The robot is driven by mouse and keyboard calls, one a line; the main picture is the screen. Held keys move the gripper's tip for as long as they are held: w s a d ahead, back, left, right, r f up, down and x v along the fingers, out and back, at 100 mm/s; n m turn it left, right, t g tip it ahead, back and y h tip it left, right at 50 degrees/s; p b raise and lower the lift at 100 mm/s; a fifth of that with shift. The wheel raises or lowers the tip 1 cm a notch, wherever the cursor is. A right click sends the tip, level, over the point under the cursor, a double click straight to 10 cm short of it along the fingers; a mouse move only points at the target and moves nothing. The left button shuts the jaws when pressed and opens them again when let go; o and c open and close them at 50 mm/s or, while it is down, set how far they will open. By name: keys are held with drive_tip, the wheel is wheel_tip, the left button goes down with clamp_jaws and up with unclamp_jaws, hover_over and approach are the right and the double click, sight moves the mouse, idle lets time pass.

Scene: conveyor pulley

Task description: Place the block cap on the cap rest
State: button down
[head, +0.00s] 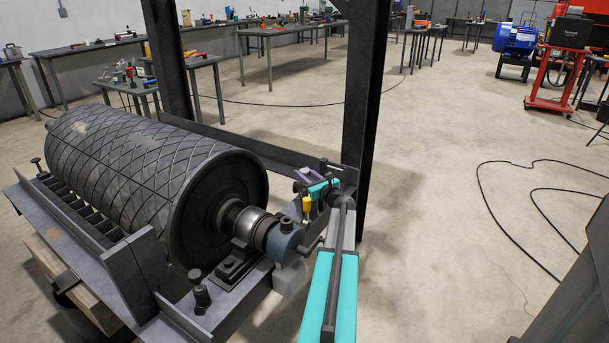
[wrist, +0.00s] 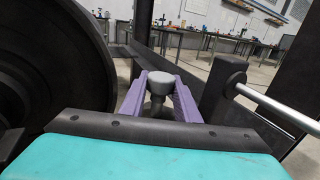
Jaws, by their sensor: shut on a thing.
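My gripper (wrist: 160,82) shows in the wrist view with its purple fingers closed on a grey, knob-like part, which I take to be the top of the block cap (wrist: 159,84). The rest of the cap is hidden behind the teal gripper body. In the head view my gripper (head: 304,175) is beyond the right end of the roller, by the far frame rail, and the held part is too small to make out. The bearing (head: 247,224) on the roller's shaft shows its bare metal top. I cannot pick out the cap rest for sure.
The large dark roller (head: 140,180) lies in a steel frame left of my arm. A dark upright post (head: 361,110) stands just behind my gripper. A small grey block (head: 291,279) shows below the shaft end. The floor (head: 440,230) at right is open, with black cables farther right.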

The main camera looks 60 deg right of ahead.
drive_tip(key=shift+f, duration=1.55)
drive_tip(key=c, duration=1.3)
unclamp_jaws()
drive_tip(key=shift+f+b, duration=0.3)
drive_tip(key=shift+c, duration=0.2)
drive_tip(key=v, duration=1.2)
drive_tip(key=shift+a+r, duration=0.1)
drive_tip(key=shift+r, duration=0.1)
